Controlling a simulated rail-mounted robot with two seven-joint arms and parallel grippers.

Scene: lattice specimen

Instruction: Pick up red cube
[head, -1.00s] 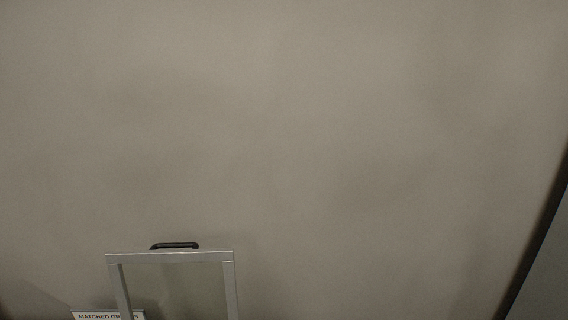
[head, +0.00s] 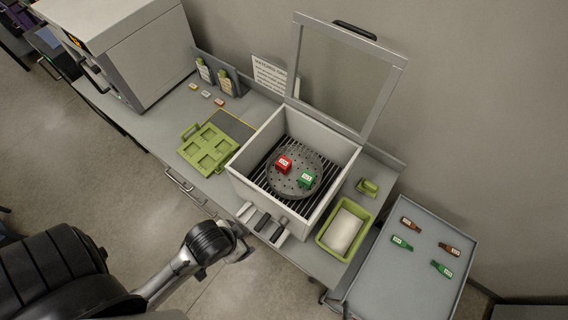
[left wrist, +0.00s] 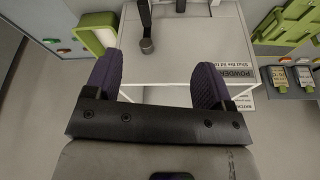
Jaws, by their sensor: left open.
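The red cube (head: 283,163) has a white label and sits on a round perforated grey plate (head: 308,159) inside an open-topped pale box (head: 262,197) in the head view. A green cube (head: 306,180) sits on the same plate, to its lower right. My left gripper (left wrist: 158,67) is open in the left wrist view, with purple fingers spread and nothing between them. In the head view my left arm reaches to the front left of the box, and its fingers cannot be made out. Neither cube shows in the left wrist view. My right gripper is not in view.
A framed clear lid (head: 345,79) stands raised behind the box. An olive rack (head: 209,148) lies left of it, and a green tray (head: 326,238) lies right. The box walls surround the cubes.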

